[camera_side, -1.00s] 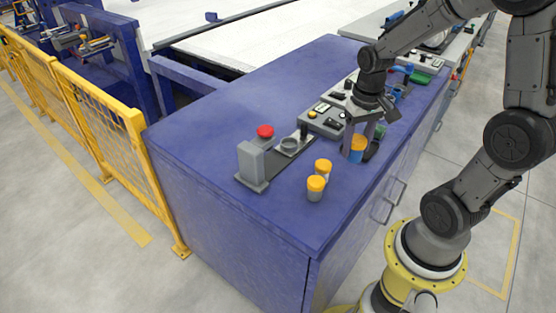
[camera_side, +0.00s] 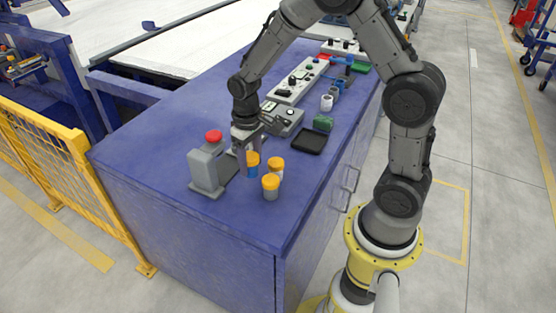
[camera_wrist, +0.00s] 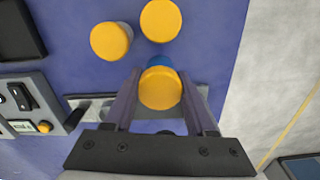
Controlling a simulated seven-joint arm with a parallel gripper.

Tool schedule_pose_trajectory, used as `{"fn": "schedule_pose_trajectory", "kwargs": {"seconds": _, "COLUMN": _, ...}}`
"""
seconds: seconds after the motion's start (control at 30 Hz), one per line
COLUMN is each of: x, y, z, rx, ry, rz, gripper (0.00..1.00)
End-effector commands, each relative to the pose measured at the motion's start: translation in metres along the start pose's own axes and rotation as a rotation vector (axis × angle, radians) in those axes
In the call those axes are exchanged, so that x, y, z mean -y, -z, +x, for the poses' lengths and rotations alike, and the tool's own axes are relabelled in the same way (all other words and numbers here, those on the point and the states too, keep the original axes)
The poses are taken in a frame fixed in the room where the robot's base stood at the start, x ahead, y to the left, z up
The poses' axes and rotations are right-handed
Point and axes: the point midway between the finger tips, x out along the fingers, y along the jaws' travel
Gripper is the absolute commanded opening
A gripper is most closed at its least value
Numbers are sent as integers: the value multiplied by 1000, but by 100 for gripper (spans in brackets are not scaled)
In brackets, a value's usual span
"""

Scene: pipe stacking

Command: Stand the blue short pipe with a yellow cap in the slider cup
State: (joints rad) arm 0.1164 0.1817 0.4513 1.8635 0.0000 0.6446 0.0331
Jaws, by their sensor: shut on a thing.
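The blue short pipe with a yellow cap (camera_side: 252,170) is held upright between the fingers of my gripper (camera_side: 249,164), which is shut on it. In the wrist view, its yellow cap (camera_wrist: 160,88) and a bit of blue body show between the fingers. It is over or just beside the slider unit, a grey block (camera_side: 206,170) with a red button (camera_side: 213,136) and a dark track (camera_side: 230,169). My gripper and the pipe hide the slider cup, so I cannot tell whether the pipe's foot is in or above it.
Two grey pipes with yellow caps (camera_side: 271,187) (camera_side: 276,168) stand close right of the held pipe. A dark empty tray (camera_side: 309,141), a green block (camera_side: 323,122), a white cup (camera_side: 326,103) and a control box (camera_side: 284,118) lie farther back. The blue table's front left is clear.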

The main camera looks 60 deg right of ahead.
Motion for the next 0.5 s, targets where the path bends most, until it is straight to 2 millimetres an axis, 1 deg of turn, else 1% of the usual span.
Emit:
{"fn": "schedule_pose_trajectory", "kwargs": {"seconds": 0.03, "x": -16, "y": -10, "z": -12, "rx": -6, "ry": 0, "rz": 55, "gripper": 1}}
{"fn": "schedule_pose_trajectory", "kwargs": {"seconds": 0.1, "x": -34, "y": -25, "z": -24, "rx": -6, "ry": 0, "rz": 121, "gripper": 1}}
{"fn": "schedule_pose_trajectory", "kwargs": {"seconds": 0.17, "x": -47, "y": -39, "z": -34, "rx": -6, "ry": 0, "rz": 179, "gripper": 1}}
{"fn": "schedule_pose_trajectory", "kwargs": {"seconds": 0.27, "x": -68, "y": -66, "z": -49, "rx": -6, "ry": 0, "rz": 281, "gripper": 1}}
{"fn": "schedule_pose_trajectory", "kwargs": {"seconds": 0.3, "x": -76, "y": -78, "z": -55, "rx": -4, "ry": 0, "rz": 325, "gripper": 1}}
{"fn": "schedule_pose_trajectory", "kwargs": {"seconds": 0.4, "x": -90, "y": -107, "z": -66, "rx": -4, "ry": 0, "rz": 424, "gripper": 1}}
{"fn": "schedule_pose_trajectory", "kwargs": {"seconds": 0.5, "x": -99, "y": -130, "z": -74, "rx": -4, "ry": -1, "rz": 500, "gripper": 1}}
